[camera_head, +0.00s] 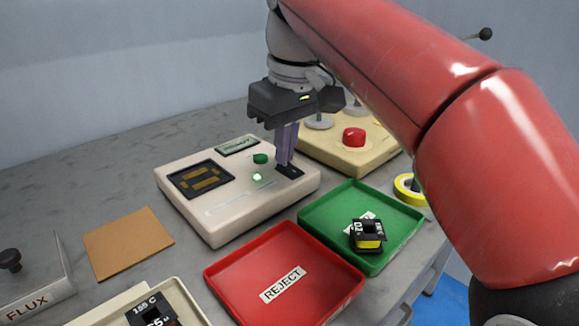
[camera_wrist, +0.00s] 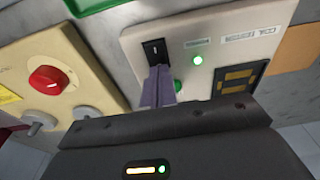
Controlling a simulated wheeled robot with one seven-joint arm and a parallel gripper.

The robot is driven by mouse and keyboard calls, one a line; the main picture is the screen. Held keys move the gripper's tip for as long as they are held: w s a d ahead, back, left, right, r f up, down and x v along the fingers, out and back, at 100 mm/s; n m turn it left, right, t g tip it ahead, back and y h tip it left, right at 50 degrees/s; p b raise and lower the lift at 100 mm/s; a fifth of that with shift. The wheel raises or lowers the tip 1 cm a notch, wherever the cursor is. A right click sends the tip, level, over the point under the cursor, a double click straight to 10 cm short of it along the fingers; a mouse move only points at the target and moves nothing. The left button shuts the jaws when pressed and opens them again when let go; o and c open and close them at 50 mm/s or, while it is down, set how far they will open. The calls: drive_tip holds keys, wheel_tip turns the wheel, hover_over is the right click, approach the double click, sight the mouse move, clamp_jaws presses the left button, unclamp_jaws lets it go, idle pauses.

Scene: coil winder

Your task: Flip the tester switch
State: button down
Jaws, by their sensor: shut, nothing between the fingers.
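The tester (camera_head: 222,217) is a cream box on the bench, with a black socket panel (camera_head: 201,179), a green button (camera_head: 260,158), a lit green lamp (camera_head: 257,177) and a small display. Its black switch plate (camera_head: 290,172) is at the right end of the top; the switch also shows in the wrist view (camera_wrist: 154,49). My gripper (camera_head: 285,163) points down with shut, empty fingers at the switch. In the wrist view, the fingertips (camera_wrist: 160,70) lie at the plate's edge and cover part of it. I cannot tell whether they touch the switch.
A cream winder with a red knob (camera_head: 354,137) stands right behind the tester. In front are a green tray (camera_head: 318,215) holding a coil (camera_head: 368,235) and a red REJECT tray (camera_head: 246,291). A brown pad (camera_head: 128,243) lies left; yellow tape (camera_head: 408,188) lies right.

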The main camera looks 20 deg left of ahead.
drive_tip(key=shift+f, duration=0.3)
drive_tip(key=shift+r, duration=0.1)
wheel_tip(320, 180, up, 2)
drive_tip(key=p, duration=0.2)
drive_tip(key=shift+r+p, duration=0.25)
drive_tip(key=shift+p, duration=0.1)
drive_tip(key=shift+r, duration=2.2)
